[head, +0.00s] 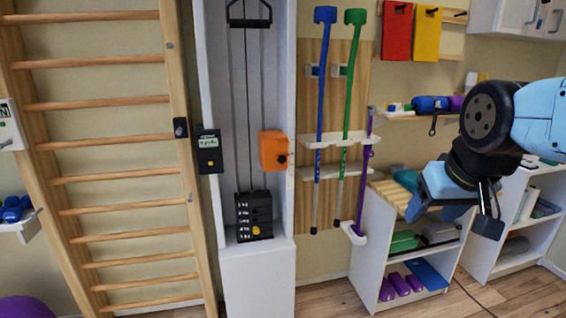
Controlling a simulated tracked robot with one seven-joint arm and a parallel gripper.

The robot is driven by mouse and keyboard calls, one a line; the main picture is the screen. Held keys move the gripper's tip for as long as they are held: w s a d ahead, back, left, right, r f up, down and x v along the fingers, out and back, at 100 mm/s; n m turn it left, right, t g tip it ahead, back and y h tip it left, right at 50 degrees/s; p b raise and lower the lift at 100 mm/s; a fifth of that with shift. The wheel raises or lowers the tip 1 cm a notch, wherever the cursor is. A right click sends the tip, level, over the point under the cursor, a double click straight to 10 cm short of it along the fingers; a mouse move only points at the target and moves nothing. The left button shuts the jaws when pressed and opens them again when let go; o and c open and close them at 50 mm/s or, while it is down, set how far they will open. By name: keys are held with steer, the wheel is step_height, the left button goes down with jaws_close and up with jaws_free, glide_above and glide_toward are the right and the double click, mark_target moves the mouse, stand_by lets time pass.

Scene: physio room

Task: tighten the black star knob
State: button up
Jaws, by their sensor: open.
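A small black knob (282,159) sits on the right part of an orange block (271,147), which is fixed to the right upright of the white pulley column (258,275). The knob is too small to make out its lobes or how tight it is. My gripper (490,212) is at the right of the head view, well to the right of the knob and apart from it. Its dark fingers point downward, open, with nothing seen between them. My arm hides part of the shelves behind.
Wooden wall bars (110,139) stand left of the column. A black display box (209,152) is on its left upright. Blue (322,110) and green (350,110) crutches hang on a board between column and gripper. White shelves (362,250) stand below my arm.

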steer(key=w+f+n+t, duration=0.1)
steer(key=w+f+n, duration=0.35)
steer(key=w, duration=0.55)
steer(key=w+f+n+t, duration=0.1)
steer(key=w+f+n, duration=0.35)
steer(key=w, duration=0.65)
steer(key=w+f+n+t, duration=0.1)
steer(key=w+f+n, duration=0.3)
steer(key=w, duration=0.6)
steer(key=n+t+y, duration=0.5)
steer(key=n+t, duration=0.4)
steer(key=n, duration=1.9)
glide_toward(282, 160)
steer(key=x, duration=0.8)
steer(key=shift+w+r, duration=0.1)
steer(key=shift+w, duration=0.15)
steer(key=shift+c, duration=0.4)
